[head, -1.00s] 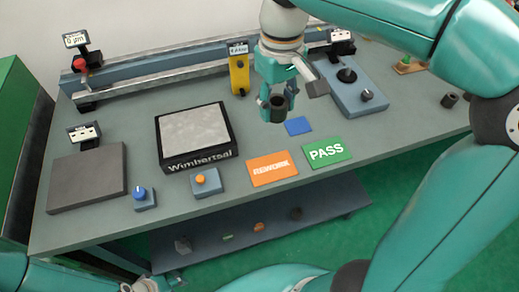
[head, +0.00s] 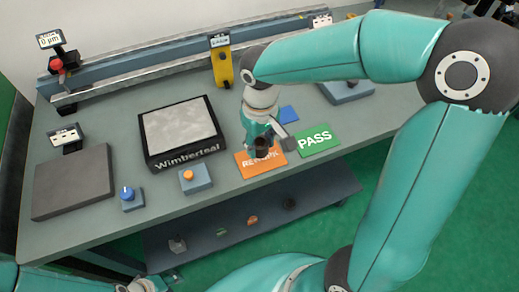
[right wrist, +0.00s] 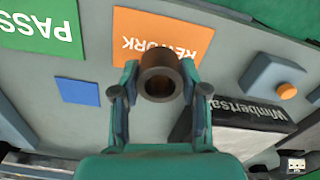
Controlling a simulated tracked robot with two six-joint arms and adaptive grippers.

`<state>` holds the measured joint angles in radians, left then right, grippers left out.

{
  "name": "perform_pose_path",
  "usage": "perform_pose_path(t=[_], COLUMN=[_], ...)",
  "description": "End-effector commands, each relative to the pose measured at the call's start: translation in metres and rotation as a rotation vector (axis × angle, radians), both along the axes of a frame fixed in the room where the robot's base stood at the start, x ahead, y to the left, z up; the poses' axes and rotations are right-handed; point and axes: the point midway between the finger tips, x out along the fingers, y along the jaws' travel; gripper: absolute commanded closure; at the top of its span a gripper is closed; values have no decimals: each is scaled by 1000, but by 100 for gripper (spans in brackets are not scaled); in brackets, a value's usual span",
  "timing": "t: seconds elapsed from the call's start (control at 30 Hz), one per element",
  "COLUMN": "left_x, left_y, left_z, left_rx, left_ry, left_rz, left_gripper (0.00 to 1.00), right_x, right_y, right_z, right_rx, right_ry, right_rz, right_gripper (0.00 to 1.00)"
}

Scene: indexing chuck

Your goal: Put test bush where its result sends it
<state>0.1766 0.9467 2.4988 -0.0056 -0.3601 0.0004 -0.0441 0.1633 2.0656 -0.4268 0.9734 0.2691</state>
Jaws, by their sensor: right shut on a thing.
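My right gripper (head: 261,146) is shut on the test bush (head: 261,153), a dark brown hollow cylinder. In the right wrist view the bush (right wrist: 160,76) sits between the two fingers, its bore facing the camera. It is over the orange REWORK mat (head: 249,167) and covers part of the lettering; I cannot tell how high above the mat it is. The green PASS mat (head: 316,140) lies just right of it, bare. The left gripper (head: 143,287) shows only in part at the bottom edge, and its jaws are unclear.
A blue mat (head: 289,114) lies behind the two labelled mats. The Wimbertsal plate (head: 181,129), an orange-button box (head: 195,178), a blue-knob box (head: 131,199) and a dark slab (head: 73,182) stand left. A yellow gauge (head: 221,66) stands behind. A shelf with several small parts lies below the bench.

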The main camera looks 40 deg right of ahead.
Motion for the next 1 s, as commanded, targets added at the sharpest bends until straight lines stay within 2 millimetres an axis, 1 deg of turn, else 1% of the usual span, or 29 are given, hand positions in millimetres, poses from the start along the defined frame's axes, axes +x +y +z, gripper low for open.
perform_pose_path(t=[0.03,0.1,0.2,0.47,0.6,0.63,0.7,0.77,1.0], left_x=[0,0,0,0,0,0,0,0,0], left_y=[0,0,0,0,0,0,0,0,0], left_z=[-1,-1,-1,-1,-5,-3,-3,-3,-3], left_rx=[0,0,0,0,0,0,0,0,0], left_ry=[0,0,0,0,0,0,0,0,0], left_rz=[0,0,0,0,0,0,0,0,0], left_gripper=[60,60,60,60,60,60,60,60,60], right_x=[-1,-1,0,0,0,0,0,0,0], right_y=[0,-1,0,0,0,0,0,0,0], right_z=[-8,-19,-29,-31,-35,-33,-33,-33,-33], right_rx=[0,-1,0,0,0,0,0,0,0], right_ry=[4,5,2,-2,-1,0,0,0,0], right_rz=[0,-1,-1,-1,-1,-1,-1,-1,-1], right_gripper=[100,100,100,100,100,51,40,31,31])
